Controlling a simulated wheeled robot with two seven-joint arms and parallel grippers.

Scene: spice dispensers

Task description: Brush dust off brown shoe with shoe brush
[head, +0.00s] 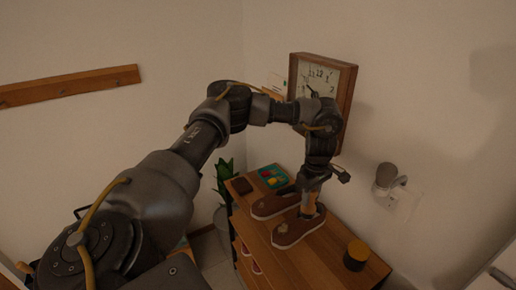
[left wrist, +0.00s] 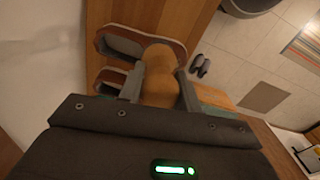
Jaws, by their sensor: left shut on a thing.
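A pair of brown shoes with light soles stands on the wooden cabinet top. The nearer shoe (head: 291,233) is below my left gripper (head: 311,196); the farther shoe (head: 268,206) is just behind it. My left gripper is shut on a tan-brown thing, which looks like the shoe brush (left wrist: 158,77), and holds it pointing down at the nearer shoe. In the left wrist view the brush sits between both fingers and covers part of a shoe (left wrist: 112,42). Whether its lower end touches the shoe, and any dust, I cannot tell. My right gripper is out of view.
The cabinet top (head: 312,268) also holds a dark jar with a yellow top (head: 356,255), a colourful box (head: 273,177) and a small dark block (head: 242,186). A framed clock (head: 322,82) and a wall lamp (head: 386,178) are behind. A potted plant (head: 224,180) stands left.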

